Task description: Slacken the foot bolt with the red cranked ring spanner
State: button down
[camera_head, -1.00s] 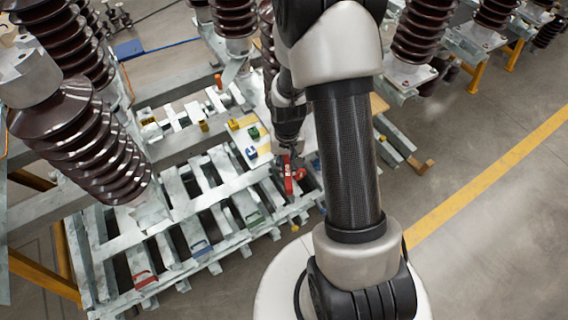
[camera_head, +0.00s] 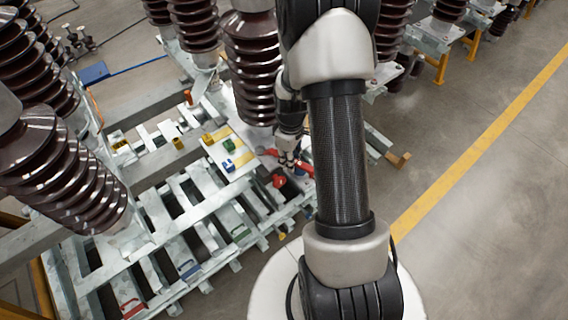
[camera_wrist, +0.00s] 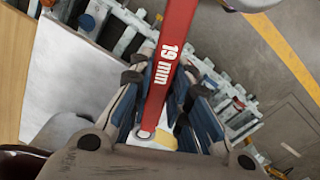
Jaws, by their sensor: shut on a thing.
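The red spanner (camera_wrist: 170,55), marked "19 mm", is between the blue-padded fingers of my gripper (camera_wrist: 172,105) in the wrist view. Its shank runs up out of the top of that view, so its far end is hidden there. In the head view my gripper (camera_head: 288,160) is small and partly behind my arm, with red parts of the spanner (camera_head: 303,168) showing beside it, above the pale slatted frame (camera_head: 180,220). I cannot pick out the foot bolt in either view.
Brown ribbed insulators (camera_head: 252,70) stand behind my gripper and at the left (camera_head: 60,165). Red, blue and green handles line the frame's front. Clear floor (camera_head: 480,230) lies right.

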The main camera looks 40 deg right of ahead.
jog(key=shift+w+d+n, duration=0.4)
jog(key=shift+d+n, duration=0.25)
jog(key=shift+n, duration=0.15)
notch_tip(320, 180, up, 2)
jog(key=shift+r+p, duration=0.15)
jog(key=shift+p, duration=0.65)
